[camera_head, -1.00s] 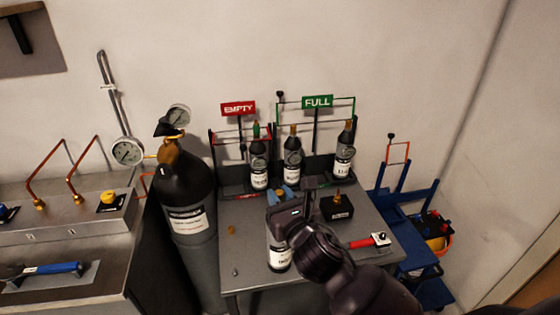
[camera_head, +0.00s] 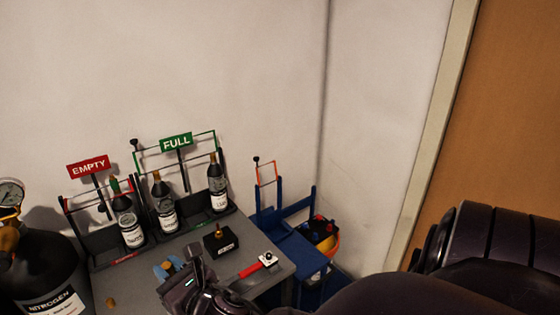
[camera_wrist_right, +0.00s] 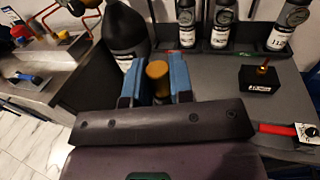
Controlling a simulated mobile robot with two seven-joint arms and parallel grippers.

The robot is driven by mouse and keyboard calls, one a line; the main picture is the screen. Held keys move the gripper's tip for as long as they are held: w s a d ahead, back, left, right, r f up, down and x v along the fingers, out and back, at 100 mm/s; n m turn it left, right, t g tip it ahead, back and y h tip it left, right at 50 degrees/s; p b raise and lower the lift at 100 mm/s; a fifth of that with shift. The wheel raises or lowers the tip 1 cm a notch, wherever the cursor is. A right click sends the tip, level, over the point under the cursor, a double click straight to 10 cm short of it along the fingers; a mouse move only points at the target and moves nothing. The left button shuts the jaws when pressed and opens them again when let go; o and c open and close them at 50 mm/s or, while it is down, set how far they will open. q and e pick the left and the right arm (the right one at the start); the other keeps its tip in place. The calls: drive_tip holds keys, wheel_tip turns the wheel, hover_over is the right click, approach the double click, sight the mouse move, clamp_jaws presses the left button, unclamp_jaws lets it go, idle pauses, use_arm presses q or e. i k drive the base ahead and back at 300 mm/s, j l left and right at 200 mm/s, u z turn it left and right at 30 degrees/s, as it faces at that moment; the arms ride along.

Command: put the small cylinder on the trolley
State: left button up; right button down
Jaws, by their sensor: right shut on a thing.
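My right gripper (camera_head: 168,268) is over the front of the grey table. In the right wrist view its blue fingers (camera_wrist_right: 156,76) are closed on the small cylinder (camera_wrist_right: 157,70), whose brass top shows between them. The body of the held cylinder is mostly hidden by the gripper. The blue trolley (camera_head: 303,252) stands on the floor just right of the table, apart from the gripper. My left gripper is not in view.
Several dark bottles stand in the racks under the EMPTY sign (camera_head: 88,167) and FULL sign (camera_head: 176,143). A black block (camera_head: 221,243) and a red-handled tool (camera_head: 259,265) lie on the table (camera_head: 268,244). A large nitrogen cylinder (camera_head: 45,275) stands left.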

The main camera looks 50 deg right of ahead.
sight(278, 233)
drive_tip(key=k+l, duration=0.15)
drive_tip(key=k+l+u, duration=0.1)
drive_tip(key=l, duration=0.25)
drive_tip(key=k+l, duration=0.1)
drive_tip(key=l, duration=0.25)
drive_tip(key=k+l+u, duration=0.15)
drive_tip(key=l, duration=0.6)
drive_tip(key=l+u, duration=0.3)
drive_tip(key=l, duration=0.95)
